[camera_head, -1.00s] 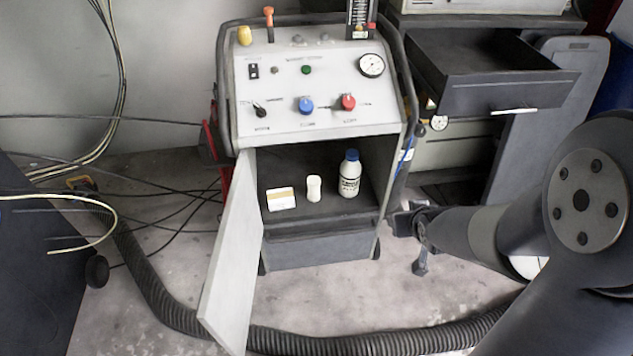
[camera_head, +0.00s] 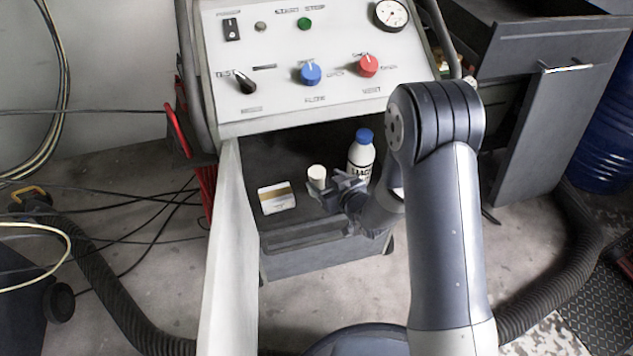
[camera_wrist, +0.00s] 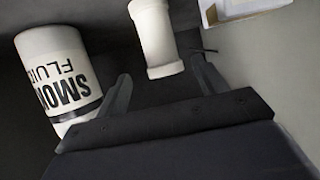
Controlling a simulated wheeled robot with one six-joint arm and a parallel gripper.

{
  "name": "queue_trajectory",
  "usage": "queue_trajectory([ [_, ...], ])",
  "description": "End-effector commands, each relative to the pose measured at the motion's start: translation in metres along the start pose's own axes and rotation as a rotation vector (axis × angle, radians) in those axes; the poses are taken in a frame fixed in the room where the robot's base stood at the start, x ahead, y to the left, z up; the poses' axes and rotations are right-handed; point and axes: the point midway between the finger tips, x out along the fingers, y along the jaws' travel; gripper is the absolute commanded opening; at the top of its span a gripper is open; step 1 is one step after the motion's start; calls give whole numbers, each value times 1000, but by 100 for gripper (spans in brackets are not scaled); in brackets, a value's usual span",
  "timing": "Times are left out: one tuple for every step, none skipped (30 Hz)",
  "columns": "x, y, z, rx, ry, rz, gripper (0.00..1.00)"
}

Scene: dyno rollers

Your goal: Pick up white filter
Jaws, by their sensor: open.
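The white filter (camera_head: 317,174) is a small white cylinder with wider ends, standing on the cabinet shelf between a box and a bottle. In the wrist view the filter (camera_wrist: 155,38) lies ahead of my gripper, roughly in line with the gap between the fingers. My gripper (camera_head: 335,190) is at the cabinet opening, right in front of the filter, and hides its lower part in the head view. In the wrist view the fingers of my gripper (camera_wrist: 160,85) are apart with nothing gripped. I cannot tell whether the filter's near end is between the tips.
A white smoke fluid bottle (camera_head: 361,157) with a blue cap stands right of the filter, close to one finger. A white and tan box (camera_head: 277,198) lies to the left. The open cabinet door (camera_head: 229,265) stands at left. The control panel (camera_head: 310,60) overhangs the shelf.

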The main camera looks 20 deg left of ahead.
Motion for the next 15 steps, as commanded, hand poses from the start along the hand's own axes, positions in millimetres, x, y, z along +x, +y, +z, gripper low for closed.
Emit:
queue_trajectory([
  [7,0,1,-1,1,-1,68],
  [10,0,0,-1,2,0,68],
  [13,0,0,0,0,0,68],
  [14,0,0,0,0,1,68],
  [16,0,0,1,0,1,68],
  [18,0,0,1,0,1,68],
  [21,-1,0,1,1,1,68],
  [24,-1,0,1,1,1,68],
  [29,-2,1,1,0,0,68],
  [34,-3,0,0,1,0,68],
  [39,-4,0,0,2,-1,68],
  [46,-5,0,-1,1,0,68],
  [50,-6,-1,-1,1,0,68],
  [54,-5,-1,-1,2,1,68],
  [58,-5,-1,0,0,1,68],
])
